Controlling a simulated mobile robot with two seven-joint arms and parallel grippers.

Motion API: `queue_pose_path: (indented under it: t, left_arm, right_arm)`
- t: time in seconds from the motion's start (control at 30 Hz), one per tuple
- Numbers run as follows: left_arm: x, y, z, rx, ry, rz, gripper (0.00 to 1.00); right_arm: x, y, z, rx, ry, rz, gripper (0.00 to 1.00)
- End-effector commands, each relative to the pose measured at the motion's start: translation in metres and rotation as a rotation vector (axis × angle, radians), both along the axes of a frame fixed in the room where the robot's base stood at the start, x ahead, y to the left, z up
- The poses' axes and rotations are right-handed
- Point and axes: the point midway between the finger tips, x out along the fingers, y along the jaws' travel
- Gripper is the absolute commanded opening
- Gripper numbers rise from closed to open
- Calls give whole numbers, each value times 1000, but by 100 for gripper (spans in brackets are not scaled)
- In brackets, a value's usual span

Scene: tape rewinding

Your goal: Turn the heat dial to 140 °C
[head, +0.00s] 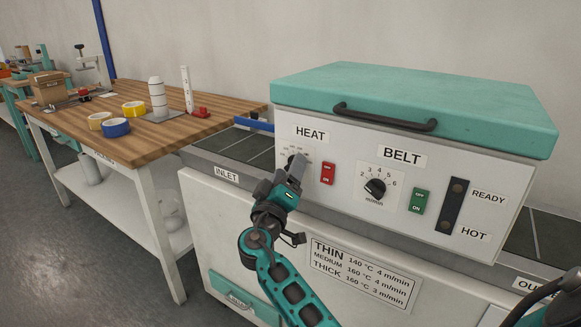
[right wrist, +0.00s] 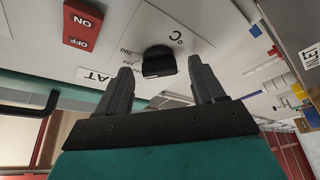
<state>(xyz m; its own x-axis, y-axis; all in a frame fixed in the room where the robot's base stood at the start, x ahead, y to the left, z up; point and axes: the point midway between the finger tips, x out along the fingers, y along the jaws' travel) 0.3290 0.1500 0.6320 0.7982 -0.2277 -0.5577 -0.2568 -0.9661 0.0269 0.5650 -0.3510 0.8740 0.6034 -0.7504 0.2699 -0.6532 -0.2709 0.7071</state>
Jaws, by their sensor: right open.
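The black heat dial (right wrist: 158,62) sits on the white panel under the HEAT label (head: 310,133). In the right wrist view it lies between the tips of my right gripper (right wrist: 160,66), whose two fingers are apart with a gap on each side of the dial. A mark of 200 and a °C sign show beside it; the dial's pointer is not clear. My left gripper is not in view.
Right of the heat dial are a red switch (head: 328,174), the belt dial (head: 375,188) and a green switch (head: 418,201). A sign (head: 362,274) below lists THIN as 140 °C. The teal lid (head: 420,105) has a dark handle (head: 385,118). A wooden table (head: 160,135) holds tape rolls.

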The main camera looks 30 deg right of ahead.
Motion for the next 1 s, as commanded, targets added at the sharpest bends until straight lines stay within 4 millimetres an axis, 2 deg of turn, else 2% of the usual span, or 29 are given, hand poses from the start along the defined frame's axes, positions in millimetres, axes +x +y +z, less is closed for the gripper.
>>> queue_pose_path:
  t: [0.37, 0.9, 1.0]
  left_arm:
    - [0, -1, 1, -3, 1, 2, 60]
    - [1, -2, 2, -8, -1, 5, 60]
    - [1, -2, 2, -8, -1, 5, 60]
  right_arm:
    - [0, 1, 0, 0, 0, 0, 68]
    - [0, 1, 0, 0, 0, 0, 16]
    - [0, 1, 1, 0, 0, 0, 12]
